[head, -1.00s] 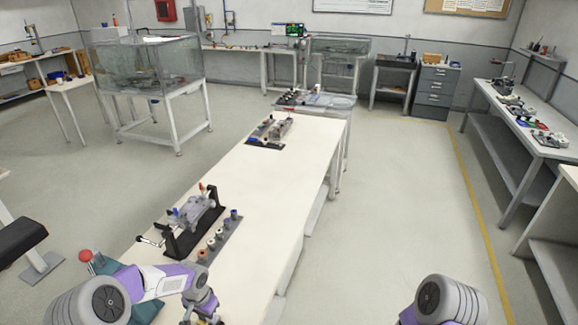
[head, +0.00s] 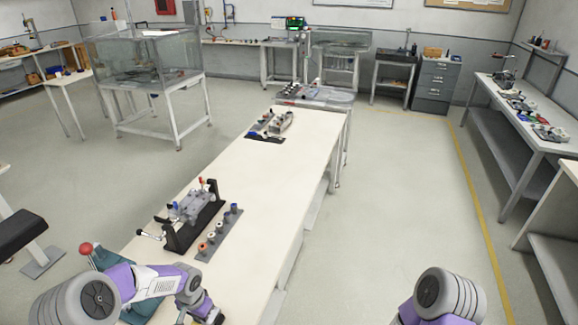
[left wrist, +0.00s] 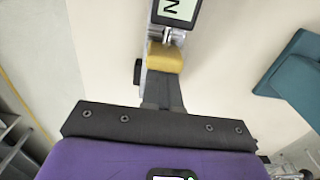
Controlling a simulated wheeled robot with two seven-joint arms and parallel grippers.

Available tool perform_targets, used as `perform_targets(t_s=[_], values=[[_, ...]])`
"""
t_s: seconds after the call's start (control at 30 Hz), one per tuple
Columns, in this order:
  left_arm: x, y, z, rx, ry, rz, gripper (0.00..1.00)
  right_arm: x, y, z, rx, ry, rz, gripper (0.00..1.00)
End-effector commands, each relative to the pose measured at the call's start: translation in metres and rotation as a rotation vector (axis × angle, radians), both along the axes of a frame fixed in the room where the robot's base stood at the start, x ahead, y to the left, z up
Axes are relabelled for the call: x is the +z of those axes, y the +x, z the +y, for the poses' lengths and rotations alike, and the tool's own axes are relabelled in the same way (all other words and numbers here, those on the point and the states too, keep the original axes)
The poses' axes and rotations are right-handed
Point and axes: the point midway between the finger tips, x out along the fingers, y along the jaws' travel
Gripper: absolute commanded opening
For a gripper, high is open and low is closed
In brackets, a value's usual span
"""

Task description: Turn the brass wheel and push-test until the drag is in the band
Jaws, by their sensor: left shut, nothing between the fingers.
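My left gripper (head: 203,314) is low in the head view, over the near end of the white bench, partly cut off by the frame. In the left wrist view my left fingers (left wrist: 162,98) are shut with nothing between them. Beyond them lies a yellow block (left wrist: 165,57), with a display (left wrist: 175,10) marked N behind it; whether the fingers touch the block I cannot tell. A black-framed fixture (head: 190,220) with a grey body and side crank stands on the bench, ahead of the gripper. I cannot make out the brass wheel. My right gripper is not in view.
A grey strip with several round pieces (head: 219,236) lies right of the fixture. A red ball knob (head: 86,248) and a teal piece (left wrist: 295,68) are near my left arm. Another device (head: 270,126) stands farther along the bench (head: 250,190). The bench's right side is clear.

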Motion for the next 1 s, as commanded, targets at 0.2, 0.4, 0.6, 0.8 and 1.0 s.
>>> perform_targets(t_s=[0.2, 0.4, 0.6, 0.8, 1.0], values=[[-0.001, -0.008, 0.003, 0.001, 0.001, 0.007, 0.00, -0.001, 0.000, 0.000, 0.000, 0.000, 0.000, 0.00], [-0.001, -0.014, 0.005, 0.001, 0.002, 0.006, 0.00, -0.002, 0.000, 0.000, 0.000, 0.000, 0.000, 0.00], [-0.001, -0.020, 0.007, 0.001, 0.001, 0.007, 0.00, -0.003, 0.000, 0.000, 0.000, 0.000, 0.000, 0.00], [-0.001, -0.026, 0.009, 0.002, 0.001, 0.007, 0.00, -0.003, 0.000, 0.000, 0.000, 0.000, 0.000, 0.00], [-0.001, -0.031, 0.011, 0.002, 0.002, 0.006, 0.00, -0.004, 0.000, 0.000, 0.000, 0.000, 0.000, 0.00]])
